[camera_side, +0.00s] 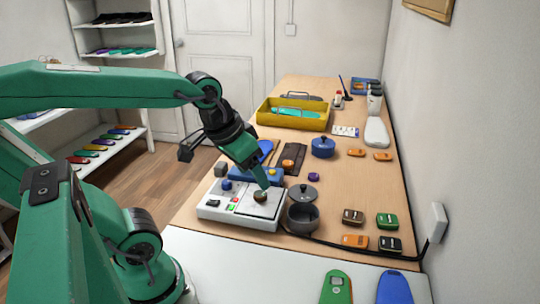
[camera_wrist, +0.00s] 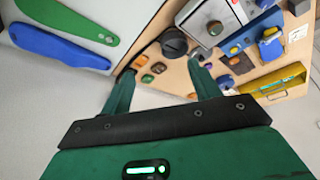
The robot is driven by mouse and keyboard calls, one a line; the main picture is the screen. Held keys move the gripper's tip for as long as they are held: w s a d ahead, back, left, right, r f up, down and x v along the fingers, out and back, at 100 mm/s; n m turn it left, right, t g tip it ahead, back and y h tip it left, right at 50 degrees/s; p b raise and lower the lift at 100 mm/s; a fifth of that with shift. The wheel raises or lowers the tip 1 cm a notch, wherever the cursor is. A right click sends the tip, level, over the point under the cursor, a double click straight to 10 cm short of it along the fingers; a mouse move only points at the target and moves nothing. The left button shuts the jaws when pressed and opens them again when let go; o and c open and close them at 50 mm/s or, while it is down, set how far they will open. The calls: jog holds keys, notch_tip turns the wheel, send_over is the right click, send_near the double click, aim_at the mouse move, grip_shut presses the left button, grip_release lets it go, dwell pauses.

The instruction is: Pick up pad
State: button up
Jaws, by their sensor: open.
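Several small pad-like pieces lie on the wooden bench; I cannot tell which is the task's pad. A brown one (camera_side: 353,217), a green one (camera_side: 387,221), an orange one (camera_side: 355,240) and a black one (camera_side: 390,244) lie right of the pot. Some of these small pieces (camera_wrist: 147,78) also show between my fingers in the wrist view. My gripper (camera_side: 262,186) points down over the white and grey machine (camera_side: 225,212), left of those pieces, near its dark round knob (camera_side: 260,197). The fingers (camera_wrist: 163,70) are apart with nothing held.
A dark pot (camera_side: 303,217) with its lid stands just right of the machine. A blue pot (camera_side: 323,147) and yellow tray (camera_side: 268,113) stand farther back. Green (camera_side: 337,287) and blue (camera_side: 394,288) insoles lie on the white front surface. The wall and a cable bound the right.

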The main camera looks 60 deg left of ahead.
jog(key=w+a+f+n+g, duration=0.3)
jog(key=w+a+f+n, duration=0.1)
jog(key=w+a, duration=0.35)
jog(key=n+g, duration=0.2)
jog(key=n, duration=0.2)
send_over(260, 193)
notch_tip(260, 193, down, 7)
jog(key=shift+w+f, duration=0.1)
jog(key=shift+f, duration=0.1)
jog(key=shift+f, duration=0.1)
jog(key=shift+f, duration=1.2)
jog(key=shift+f, duration=0.1)
jog(key=shift+f, duration=2.45)
jog(key=shift+c, duration=0.4)
jog(key=c, duration=1)
